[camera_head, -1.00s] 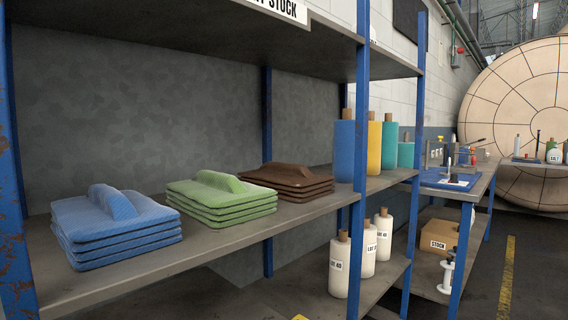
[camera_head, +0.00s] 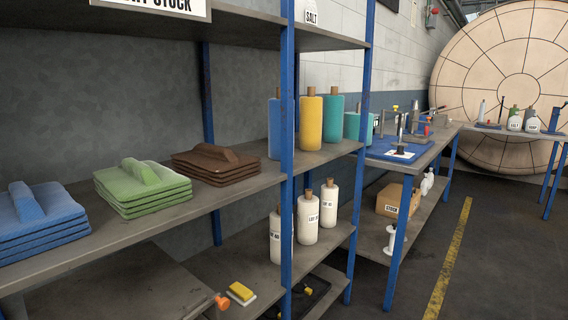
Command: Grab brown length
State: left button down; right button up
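The brown length (camera_head: 216,164) is a folded stack of brown cloth with a raised roll on top. It lies on the middle shelf (camera_head: 120,234) of the blue-posted rack, toward the back. The green stack (camera_head: 143,187) is to its left and nearer, and the blue stack (camera_head: 38,221) is at the far left, cut by the picture edge. A blue roll (camera_head: 274,128) stands to the right of the brown length. Neither of my grippers is in view.
A rack post (camera_head: 287,120) rises right of the brown length. Yellow (camera_head: 310,122) and teal (camera_head: 333,120) rolls stand beyond it. White bottles (camera_head: 307,218) stand on the lower shelf. A workbench (camera_head: 436,146) stands farther right. The floor by the yellow line (camera_head: 449,262) is clear.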

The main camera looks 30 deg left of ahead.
aim_at(218, 166)
jog(key=i+l+z, duration=0.15)
jog(key=i+l, duration=0.2)
jog(key=i+l+z, duration=0.15)
jog(key=i, duration=0.45)
jog(key=i+u, duration=0.2)
jog(key=u, duration=0.15)
jog(key=i+u, duration=0.35)
jog(key=i+l+u, duration=0.1)
jog(key=u, duration=0.3)
